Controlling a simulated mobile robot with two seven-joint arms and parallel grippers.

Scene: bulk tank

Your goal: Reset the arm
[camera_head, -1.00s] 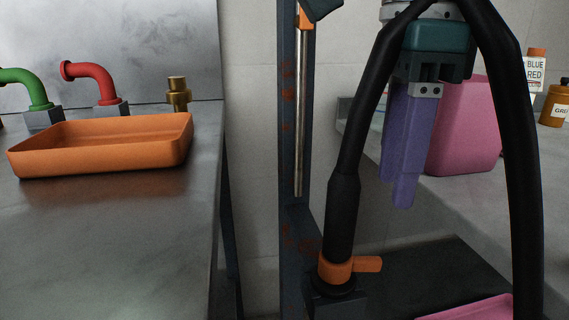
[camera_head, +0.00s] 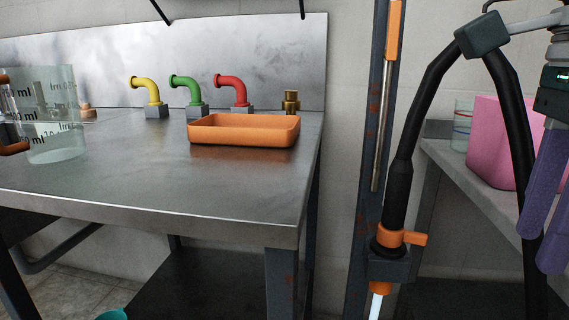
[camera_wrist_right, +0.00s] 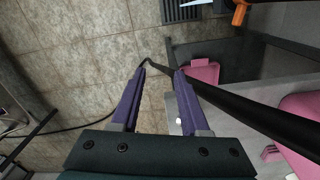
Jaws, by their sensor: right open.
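My right gripper (camera_head: 540,248) hangs at the right edge of the head view, with purple fingers pointing down and its body partly cut off. It is open and holds nothing. In the right wrist view its two purple fingers (camera_wrist_right: 160,72) stand apart, with floor and a black hose below the gap. In the head view it overlaps the side of the pink container (camera_head: 490,150); I cannot tell the distance between them.
A looped black hose (camera_head: 400,180) with an orange valve (camera_head: 390,237) stands by a dark post (camera_head: 366,200), close to my right arm. The steel table (camera_head: 180,185) at left carries an orange tray (camera_head: 243,142) and a beaker (camera_head: 55,140). Tiled floor (camera_wrist_right: 70,60) lies below.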

